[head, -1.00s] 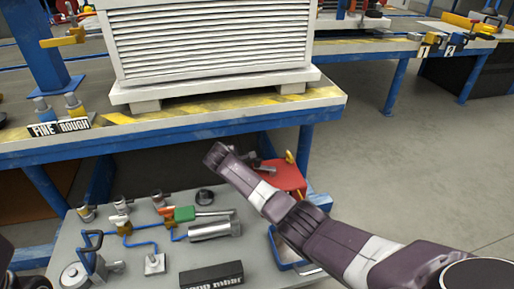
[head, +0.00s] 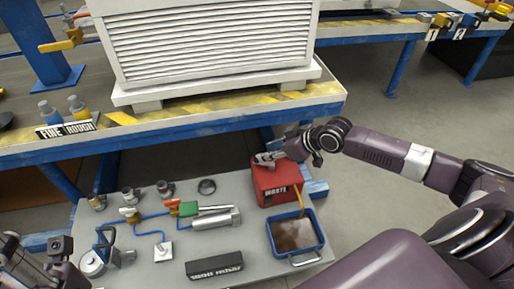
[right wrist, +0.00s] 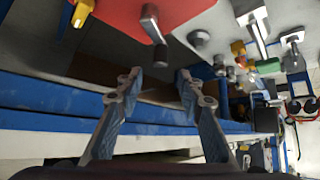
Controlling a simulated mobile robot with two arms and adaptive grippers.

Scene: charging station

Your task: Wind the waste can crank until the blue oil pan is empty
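The red waste can (head: 274,182), marked WASTE, stands at the right end of the grey low table. Its top and grey crank (right wrist: 151,22) show at the top of the right wrist view. The blue oil pan (head: 320,232) sits in front of the can and holds brown oil (head: 294,236). My right gripper (right wrist: 158,78) is open, its two fingers apart with nothing between them; the crank lies beyond the fingertips. In the head view this gripper is by the can's top, partly hidden by the wrist. My left gripper (head: 58,256) is at the lower left, its fingers unclear.
A yellow-orange tube (head: 298,198) runs from the can toward the pan. The workbench edge (head: 200,133) with a white louvered unit (head: 210,45) stands behind. Floor at right is open.

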